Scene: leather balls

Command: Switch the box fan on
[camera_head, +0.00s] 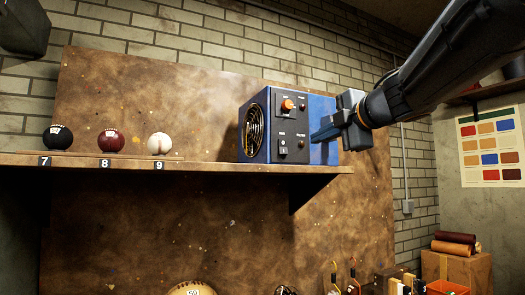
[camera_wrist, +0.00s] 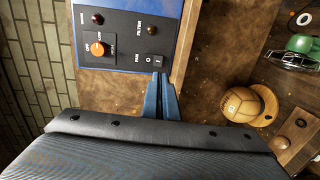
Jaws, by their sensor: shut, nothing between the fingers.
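The box fan (camera_head: 325,110) is a blue box on the wooden shelf, with a round grille (camera_head: 254,132) on its left side. Its dark panel carries an orange knob (camera_head: 288,104), small round lamps and a rocker switch (camera_head: 283,147) marked O and I under the word FAN. The wrist view also shows the rocker switch (camera_wrist: 153,59) and the orange knob (camera_wrist: 97,49). My gripper (camera_head: 314,137) is shut and empty, to the right of the switch. In the wrist view its blue fingertips (camera_wrist: 160,74) are just below the switch's I end; I cannot tell whether they touch.
Three balls, black (camera_head: 57,137), dark red (camera_head: 111,140) and pale (camera_head: 159,144), stand left of the fan on the shelf (camera_head: 200,164). Below, a tan ball (camera_wrist: 240,104) and other goods sit on a lower surface.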

